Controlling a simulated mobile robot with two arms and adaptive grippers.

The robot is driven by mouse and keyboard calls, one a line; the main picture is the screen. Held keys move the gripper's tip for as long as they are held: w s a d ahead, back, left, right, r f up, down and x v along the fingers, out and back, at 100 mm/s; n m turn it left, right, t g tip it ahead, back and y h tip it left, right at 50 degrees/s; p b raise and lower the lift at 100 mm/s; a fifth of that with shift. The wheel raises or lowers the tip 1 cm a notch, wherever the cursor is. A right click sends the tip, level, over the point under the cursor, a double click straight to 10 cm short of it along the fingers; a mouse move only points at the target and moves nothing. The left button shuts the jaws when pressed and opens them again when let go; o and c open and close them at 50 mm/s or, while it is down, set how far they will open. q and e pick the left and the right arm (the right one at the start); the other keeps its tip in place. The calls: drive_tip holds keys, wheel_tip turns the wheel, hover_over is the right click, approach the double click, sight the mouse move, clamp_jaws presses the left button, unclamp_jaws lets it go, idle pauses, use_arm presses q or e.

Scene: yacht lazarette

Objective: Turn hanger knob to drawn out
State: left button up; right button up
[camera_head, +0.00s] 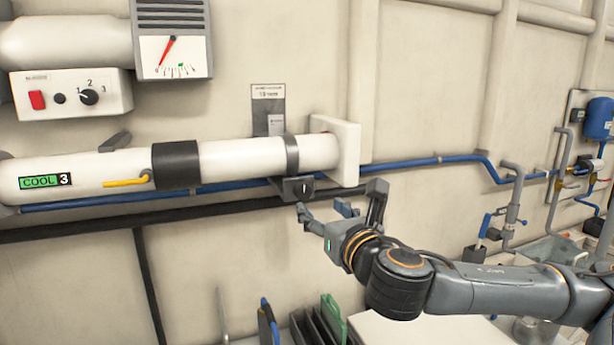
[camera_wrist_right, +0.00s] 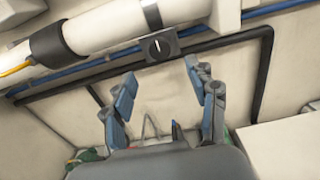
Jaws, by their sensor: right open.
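The hanger knob (camera_head: 304,189) is a small black knob with a white pointer line on a dark box under the band around the white pipe. In the right wrist view the knob (camera_wrist_right: 160,46) is above and beyond my fingers, its pointer line near upright. My right gripper (camera_head: 325,211) is just below and in front of the knob in the head view. Its fingers are spread apart with nothing between them, and it seems apart from the knob. It also shows in the right wrist view (camera_wrist_right: 165,85). My left gripper is not in view.
The white pipe (camera_head: 240,157) labelled COOL 3 runs along the wall, with a yellow lever (camera_head: 126,182). A control box (camera_head: 72,93) with another knob hangs upper left.

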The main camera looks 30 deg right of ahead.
sight(305, 193)
drive_tip(key=p+x, duration=0.1)
drive_tip(key=x, duration=0.7)
drive_tip(key=shift+w+a+p, duration=0.1)
drive_tip(key=shift+p, duration=0.2)
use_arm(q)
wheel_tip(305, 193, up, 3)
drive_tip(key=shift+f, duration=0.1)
use_arm(e)
drive_tip(key=c, duration=1.2)
